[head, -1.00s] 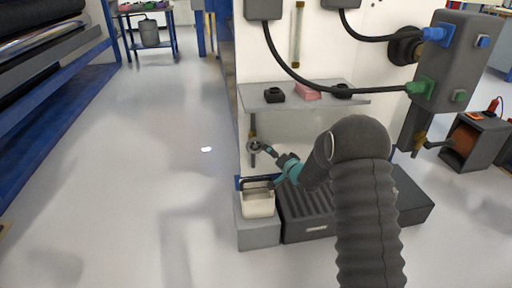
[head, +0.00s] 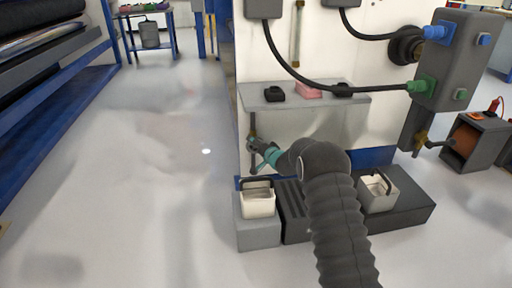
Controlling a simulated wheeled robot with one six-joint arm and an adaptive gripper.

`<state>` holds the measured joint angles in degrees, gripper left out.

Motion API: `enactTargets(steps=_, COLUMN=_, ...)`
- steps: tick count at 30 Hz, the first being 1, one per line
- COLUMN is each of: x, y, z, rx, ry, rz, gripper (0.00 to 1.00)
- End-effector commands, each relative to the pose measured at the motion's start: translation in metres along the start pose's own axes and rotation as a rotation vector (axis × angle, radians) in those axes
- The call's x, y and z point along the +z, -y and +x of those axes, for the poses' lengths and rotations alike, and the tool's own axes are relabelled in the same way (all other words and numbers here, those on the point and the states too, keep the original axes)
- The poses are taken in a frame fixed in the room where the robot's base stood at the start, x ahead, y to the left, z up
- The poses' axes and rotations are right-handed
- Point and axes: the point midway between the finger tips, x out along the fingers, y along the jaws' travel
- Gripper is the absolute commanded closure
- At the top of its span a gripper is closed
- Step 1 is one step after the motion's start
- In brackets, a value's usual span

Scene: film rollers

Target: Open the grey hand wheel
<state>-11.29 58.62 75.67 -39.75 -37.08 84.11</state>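The small grey hand wheel (head: 252,144) sits on a thin vertical pipe at the left end of the white panel, below the grey shelf. My gripper (head: 261,147), dark with a teal part behind it, is right at the wheel from its right side and overlaps it in the picture. Part of the wheel is hidden behind the gripper. The fingers are too small and dark to show whether they are open or closed on the rim, or whether they touch it.
A cream bucket (head: 258,202) stands on a grey block below the wheel. Another bucket (head: 377,192) stands on the dark base at right. The grey shelf (head: 318,100) holds black and pink items above my arm. Black hoses (head: 330,88) hang above. The floor at left is clear.

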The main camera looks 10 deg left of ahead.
Motion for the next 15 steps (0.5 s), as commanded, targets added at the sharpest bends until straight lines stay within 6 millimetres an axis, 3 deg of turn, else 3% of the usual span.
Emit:
enactTargets(steps=13, x=-0.0001, y=0.0001, z=0.0078, rx=0.000, ry=-0.001, rz=0.001, gripper=0.00)
enactTargets(steps=15, x=-0.0001, y=0.0001, z=0.0077, rx=0.000, ry=-0.001, rz=0.001, gripper=0.18)
